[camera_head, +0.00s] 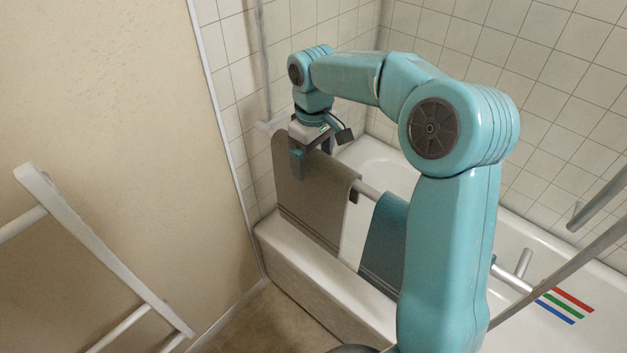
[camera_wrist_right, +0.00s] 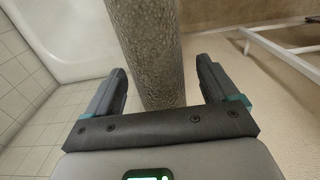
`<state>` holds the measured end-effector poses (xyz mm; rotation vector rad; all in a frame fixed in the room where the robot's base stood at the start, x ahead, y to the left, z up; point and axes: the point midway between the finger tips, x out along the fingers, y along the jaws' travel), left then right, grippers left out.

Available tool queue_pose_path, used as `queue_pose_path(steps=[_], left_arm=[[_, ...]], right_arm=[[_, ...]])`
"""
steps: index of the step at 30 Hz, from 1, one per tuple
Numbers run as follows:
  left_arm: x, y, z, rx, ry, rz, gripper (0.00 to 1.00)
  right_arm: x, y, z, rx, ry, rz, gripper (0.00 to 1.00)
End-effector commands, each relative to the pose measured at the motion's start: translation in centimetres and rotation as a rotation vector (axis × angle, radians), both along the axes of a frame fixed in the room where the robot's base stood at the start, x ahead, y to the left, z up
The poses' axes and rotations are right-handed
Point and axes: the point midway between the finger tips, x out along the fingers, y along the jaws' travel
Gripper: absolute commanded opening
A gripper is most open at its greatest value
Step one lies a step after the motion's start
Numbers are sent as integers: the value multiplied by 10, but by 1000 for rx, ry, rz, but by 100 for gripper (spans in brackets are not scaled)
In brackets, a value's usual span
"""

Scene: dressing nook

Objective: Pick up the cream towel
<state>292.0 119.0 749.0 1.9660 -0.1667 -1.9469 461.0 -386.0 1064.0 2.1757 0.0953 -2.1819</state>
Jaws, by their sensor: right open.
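A beige-grey towel (camera_head: 315,200), the closest match to the cream towel, hangs folded over a rail (camera_head: 368,190) along the bathtub. My right gripper (camera_head: 311,158) points down at its top edge, near the left end, with one finger in front of the towel. In the right wrist view the speckled towel (camera_wrist_right: 148,40) passes between the two open fingers of the gripper (camera_wrist_right: 160,68), with gaps on both sides. My left gripper is not in view.
A teal towel (camera_head: 384,240) hangs on the same rail to the right, partly hidden by my arm. The bathtub (camera_head: 335,290) stands behind and below. A white ladder-like rack (camera_head: 100,250) stands at the left, near the beige wall (camera_head: 110,90). Metal bars (camera_head: 590,210) are at the right.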

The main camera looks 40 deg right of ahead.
Motion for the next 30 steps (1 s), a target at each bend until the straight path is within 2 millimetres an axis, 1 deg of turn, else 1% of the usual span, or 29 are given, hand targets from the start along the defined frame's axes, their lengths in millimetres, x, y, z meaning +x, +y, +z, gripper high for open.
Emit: queue_pose_path(steps=[3, 5, 12, 14, 15, 17, 18, 19, 20, 26, 30], left_arm=[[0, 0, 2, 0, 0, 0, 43], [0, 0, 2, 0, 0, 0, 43], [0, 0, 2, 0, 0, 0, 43], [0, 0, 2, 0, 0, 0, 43], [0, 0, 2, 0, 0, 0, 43], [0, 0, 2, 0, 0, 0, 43], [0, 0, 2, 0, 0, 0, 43], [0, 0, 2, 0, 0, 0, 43], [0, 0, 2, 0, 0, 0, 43], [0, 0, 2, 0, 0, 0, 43], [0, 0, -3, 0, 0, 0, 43]], right_arm=[[0, -1, -15, 0, 1, -1, 87], [1, -1, -20, 0, 1, -1, 87], [2, -1, -22, -1, -1, 0, 87], [2, -1, -22, -1, -1, 0, 68], [2, -1, -22, -1, -1, 0, 55], [2, -1, -22, -1, -1, 0, 35], [2, -1, -22, -1, -1, 0, 22], [1, -1, -21, -1, -1, 0, 12], [2, -1, -21, -1, -1, 0, 9], [2, -1, -21, -1, -1, 0, 9], [2, 1, -17, -2, -4, 0, 9]])
